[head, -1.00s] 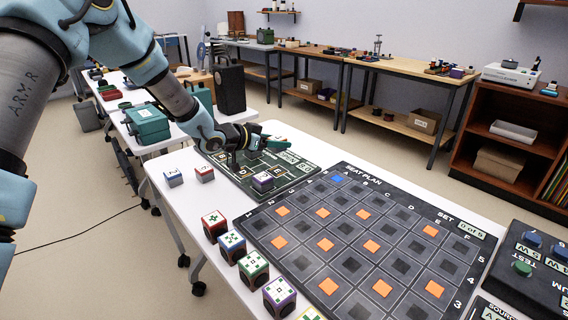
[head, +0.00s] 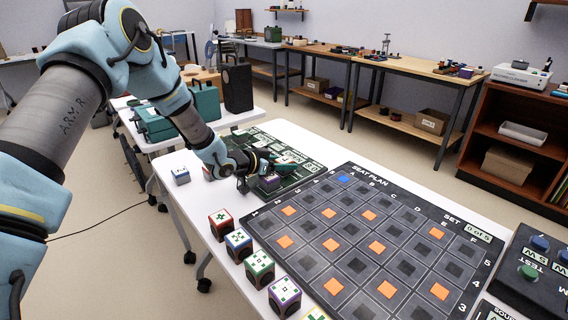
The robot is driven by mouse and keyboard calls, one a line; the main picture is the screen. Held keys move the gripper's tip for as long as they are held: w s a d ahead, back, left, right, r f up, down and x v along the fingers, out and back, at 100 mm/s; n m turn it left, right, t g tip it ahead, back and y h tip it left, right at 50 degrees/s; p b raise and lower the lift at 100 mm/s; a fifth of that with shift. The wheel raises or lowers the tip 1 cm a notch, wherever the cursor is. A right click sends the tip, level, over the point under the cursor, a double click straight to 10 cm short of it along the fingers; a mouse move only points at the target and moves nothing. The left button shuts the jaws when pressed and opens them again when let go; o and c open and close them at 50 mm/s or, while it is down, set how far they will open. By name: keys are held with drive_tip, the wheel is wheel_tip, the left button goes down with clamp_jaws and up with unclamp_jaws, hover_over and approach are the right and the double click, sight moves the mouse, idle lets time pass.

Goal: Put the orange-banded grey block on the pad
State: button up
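I cannot make out an orange-banded grey block in the head view. My gripper (head: 258,170) is low over the dark green board (head: 300,168) at the far end of the white table. A purple-banded grey block (head: 270,183) is on that board, right by the fingers; I cannot tell whether they touch it. The gripper's opening is too small and dark to read. A blue-banded grey block (head: 180,175) stands on the table to the left. A red-banded block (head: 208,174) is mostly hidden behind my wrist. Which surface is the pad is unclear.
The black seat plan board (head: 345,255) with orange squares fills the table's near part. A row of coloured cubes, including a red one (head: 221,224) and a green one (head: 259,268), lines its left edge. A control box (head: 535,265) with buttons is at right.

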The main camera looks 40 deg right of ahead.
drive_tip(key=o, duration=0.4)
drive_tip(key=shift+r+p, duration=0.25)
drive_tip(key=shift+p, duration=0.05)
drive_tip(key=b+v, duration=0.1)
drive_tip(key=v, duration=1.1)
drive_tip(key=shift+b, duration=0.4)
